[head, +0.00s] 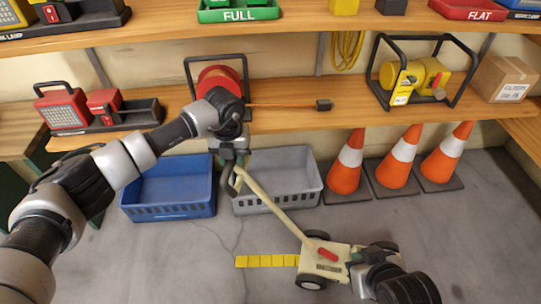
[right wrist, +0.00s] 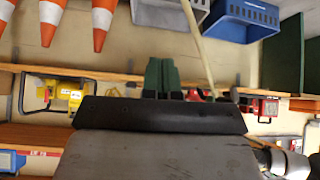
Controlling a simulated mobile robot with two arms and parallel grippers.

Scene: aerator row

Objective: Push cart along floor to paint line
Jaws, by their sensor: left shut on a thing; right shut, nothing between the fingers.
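The cream cart (head: 325,257) stands on the grey floor on dark wheels, with a red piece on top. Its long pale handle (head: 272,207) slants up to the left; a pale pole, likely this handle, also shows in the right wrist view (right wrist: 198,45). My left gripper (head: 235,160) is shut on the handle's upper end. A yellow paint line (head: 266,261) lies on the floor left of the cart, its right end close to the cart's near wheel. My right gripper (head: 362,261) is shut and empty at the cart's right side; contact is unclear. Its green fingers show in the right wrist view (right wrist: 162,78).
A blue crate (head: 170,190) and a grey crate (head: 283,165) stand on the floor behind the handle. Several orange cones (head: 395,165) stand behind the cart. A wooden shelf (head: 300,118) above holds a cable reel (head: 218,78) and a yellow machine (head: 415,78). Floor around the line is clear.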

